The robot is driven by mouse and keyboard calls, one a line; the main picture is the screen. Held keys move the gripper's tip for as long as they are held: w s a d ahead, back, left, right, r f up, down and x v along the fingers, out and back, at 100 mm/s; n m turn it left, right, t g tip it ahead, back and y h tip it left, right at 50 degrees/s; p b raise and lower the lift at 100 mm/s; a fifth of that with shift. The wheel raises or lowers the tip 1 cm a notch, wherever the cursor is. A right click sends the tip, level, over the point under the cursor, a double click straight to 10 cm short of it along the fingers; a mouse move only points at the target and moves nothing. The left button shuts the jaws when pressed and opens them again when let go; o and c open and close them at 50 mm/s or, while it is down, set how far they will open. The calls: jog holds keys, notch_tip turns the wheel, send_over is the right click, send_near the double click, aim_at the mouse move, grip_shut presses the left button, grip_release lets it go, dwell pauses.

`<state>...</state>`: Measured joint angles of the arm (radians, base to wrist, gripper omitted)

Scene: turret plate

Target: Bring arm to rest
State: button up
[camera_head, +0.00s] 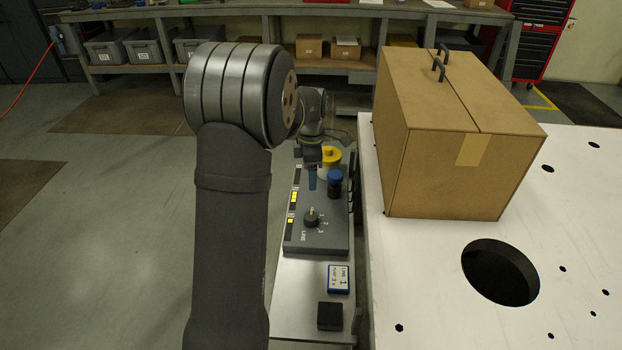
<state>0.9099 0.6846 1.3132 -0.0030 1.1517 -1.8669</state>
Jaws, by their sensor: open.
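My gripper (312,168) is small and far off, beyond the large upper link of my arm, over the far part of a dark grey panel (320,242). It is open. A slim blue piece (312,180) shows just under it; I cannot tell whether this is a fingertip or a separate part. The panel carries a black selector knob (311,217) with a pale pointer, marked LINE and 1, 2, 3. A dark cylinder with a blue top (335,183) and a yellow round part (331,157) stand close to the gripper's right.
A cardboard box (440,150) with black handles stands on a white plate (410,270) with round holes, right of the panel. A blue-edged label card (338,279) and a black block (330,316) lie on the near ledge. Open floor lies left.

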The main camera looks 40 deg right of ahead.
aim_at(311, 216)
notch_tip(311, 216, down, 17)
jog(key=shift+f, duration=0.2)
dwell(0.7)
jog(key=shift+f, duration=0.15)
jog(key=m, duration=0.5)
jog(key=shift+s, duration=0.1)
jog(key=m, duration=0.4)
jog(key=shift+m, duration=0.4)
jog(key=m, duration=0.4)
jog(key=shift+m, duration=2.4)
